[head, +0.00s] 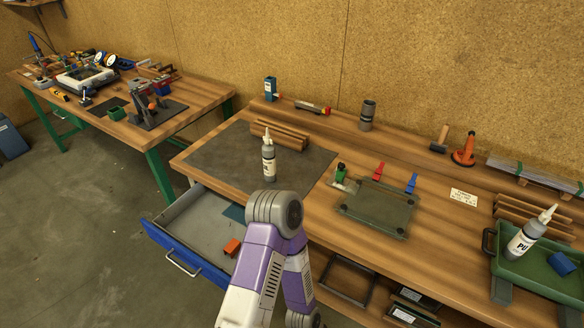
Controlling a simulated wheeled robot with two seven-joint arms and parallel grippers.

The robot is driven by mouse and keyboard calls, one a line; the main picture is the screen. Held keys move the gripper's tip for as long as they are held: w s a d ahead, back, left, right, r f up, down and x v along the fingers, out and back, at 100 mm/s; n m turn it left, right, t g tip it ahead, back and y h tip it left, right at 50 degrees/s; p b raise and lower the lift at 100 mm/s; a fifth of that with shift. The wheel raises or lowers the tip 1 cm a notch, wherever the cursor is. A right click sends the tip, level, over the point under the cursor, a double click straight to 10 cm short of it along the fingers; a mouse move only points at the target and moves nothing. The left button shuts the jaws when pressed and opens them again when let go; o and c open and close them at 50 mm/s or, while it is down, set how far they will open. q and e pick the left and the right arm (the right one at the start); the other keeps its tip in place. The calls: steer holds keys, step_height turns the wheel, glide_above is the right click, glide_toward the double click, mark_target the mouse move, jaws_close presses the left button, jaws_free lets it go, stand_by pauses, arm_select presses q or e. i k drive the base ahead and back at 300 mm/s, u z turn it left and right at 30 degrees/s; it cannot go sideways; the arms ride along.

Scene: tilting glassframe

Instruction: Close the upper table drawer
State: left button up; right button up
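The upper table drawer (185,249) has a blue front with a metal handle (183,263) and a grey inside. It is pulled out from under the left end of the near wooden table (330,225). An orange block (232,247) and a flat teal item (234,213) lie in it. One of my arms, purple and white, rises from the bottom middle and bends at a grey joint. It covers the drawer's right part. Neither of my grippers shows, so I cannot tell how they stand to the drawer.
On the tabletop are a dark mat (225,160), a glue bottle (268,160), a green-grey plate (376,212) and a green tray (535,270). A second, cluttered table (205,92) stands at the back left. The floor left of the drawer is clear.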

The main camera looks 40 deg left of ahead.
mark_target(195, 229)
steer(key=u, duration=2.2)
steer(key=i, duration=0.45)
steer(key=z, duration=0.2)
